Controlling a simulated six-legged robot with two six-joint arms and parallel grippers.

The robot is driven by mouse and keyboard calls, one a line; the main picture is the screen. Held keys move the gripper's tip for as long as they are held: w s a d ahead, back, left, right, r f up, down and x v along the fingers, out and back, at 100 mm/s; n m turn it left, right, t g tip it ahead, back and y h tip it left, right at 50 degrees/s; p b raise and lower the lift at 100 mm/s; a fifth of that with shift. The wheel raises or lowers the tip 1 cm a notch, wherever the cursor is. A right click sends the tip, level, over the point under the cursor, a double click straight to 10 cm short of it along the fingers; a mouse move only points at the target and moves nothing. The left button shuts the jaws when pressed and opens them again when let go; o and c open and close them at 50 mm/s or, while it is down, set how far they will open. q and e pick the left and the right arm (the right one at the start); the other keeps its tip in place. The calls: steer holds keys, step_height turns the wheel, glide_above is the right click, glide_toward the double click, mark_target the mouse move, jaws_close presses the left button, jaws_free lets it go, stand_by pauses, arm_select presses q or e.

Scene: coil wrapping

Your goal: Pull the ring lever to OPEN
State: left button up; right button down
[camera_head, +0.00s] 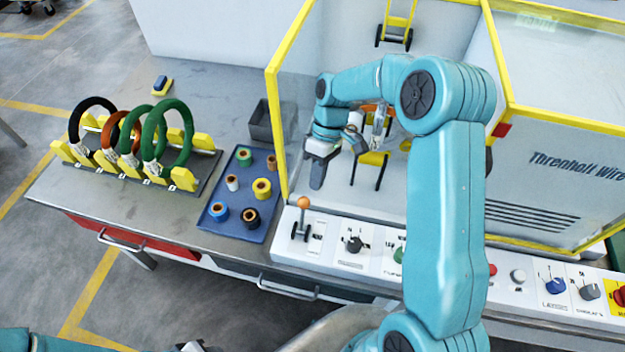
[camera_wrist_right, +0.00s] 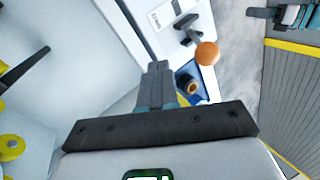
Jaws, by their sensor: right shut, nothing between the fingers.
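The ring lever (camera_head: 301,222) stands at the left end of the white control panel, with an orange ball knob on top. Its orange knob also shows in the right wrist view (camera_wrist_right: 207,54), right of the fingertips. My right gripper (camera_head: 317,180) is shut and empty, pointing down above and slightly right of the knob in the head view, apart from it. Its closed fingers show in the right wrist view (camera_wrist_right: 157,72). My left gripper shows only as a small piece at the bottom edge of the head view (camera_head: 190,346); its jaws cannot be made out.
Clear panels with yellow frame edges (camera_head: 276,130) enclose the machine behind the control panel (camera_head: 375,255). A blue tray (camera_head: 222,225) with several spools lies left of the lever. A rack (camera_head: 130,178) holds several coloured coils. A grey bin (camera_head: 262,122) stands behind the tray.

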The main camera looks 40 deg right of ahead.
arm_select(q)
steer(key=shift+r, duration=0.55)
arm_select(e)
steer(key=shift+s+a+r, duration=0.25)
steer(key=shift+s+a, duration=0.1)
steer(key=shift+a, duration=0.25)
steer(key=shift+s+a+r, duration=0.2)
steer(key=shift+s+a, duration=0.15)
steer(key=shift+a, duration=0.25)
arm_select(q)
steer(key=shift+a, duration=0.1)
arm_select(e)
steer(key=shift+a, duration=0.1)
arm_select(q)
steer(key=shift+f, duration=0.1)
arm_select(e)
steer(key=shift+s, duration=0.1)
